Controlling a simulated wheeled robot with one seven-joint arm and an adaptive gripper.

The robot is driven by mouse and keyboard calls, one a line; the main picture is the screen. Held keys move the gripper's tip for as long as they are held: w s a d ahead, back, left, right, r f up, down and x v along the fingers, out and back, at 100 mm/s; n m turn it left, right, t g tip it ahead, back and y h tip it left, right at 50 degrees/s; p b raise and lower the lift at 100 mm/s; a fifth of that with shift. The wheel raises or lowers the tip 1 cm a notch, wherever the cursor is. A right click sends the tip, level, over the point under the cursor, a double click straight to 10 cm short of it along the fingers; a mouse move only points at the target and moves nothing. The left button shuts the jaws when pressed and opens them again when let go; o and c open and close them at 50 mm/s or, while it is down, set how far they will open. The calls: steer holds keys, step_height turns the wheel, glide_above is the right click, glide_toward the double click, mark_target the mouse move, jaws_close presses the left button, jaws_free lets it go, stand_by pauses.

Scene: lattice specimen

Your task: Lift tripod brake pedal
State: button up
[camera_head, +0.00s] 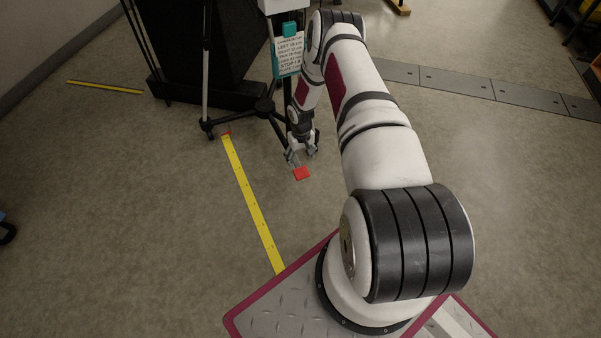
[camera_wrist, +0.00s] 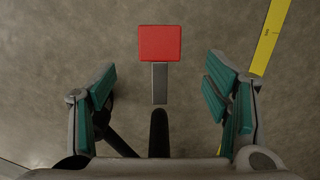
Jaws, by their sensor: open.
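The brake pedal is a red pad (camera_wrist: 160,43) on a short grey metal arm. The pad also shows in the head view (camera_head: 302,173), low near the floor at the foot of the tripod (camera_head: 262,106). My gripper (camera_head: 301,157) is above the pedal, close to the tripod's legs. In the wrist view my gripper (camera_wrist: 158,95) is open, with its teal-padded fingers on both sides of the pedal's arm and clear of it. The red pad lies beyond the fingertips in that picture. A dark bar, seemingly a tripod leg, runs from the pedal's arm toward my wrist.
A yellow tape strip (camera_head: 250,203) runs along the floor left of the pedal. A dark cabinet (camera_head: 195,50) stands behind the tripod. A sign with writing (camera_head: 289,55) hangs on the tripod. Bare floor (camera_head: 150,210) lies open at the left.

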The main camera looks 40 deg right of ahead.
mark_target(301, 172)
step_height(301, 172, down, 8)
steer(key=b, duration=0.3)
steer(key=shift+f, duration=0.2)
jaws_close()
steer(key=shift+s+r, duration=0.1)
steer(key=shift+r, duration=0.05)
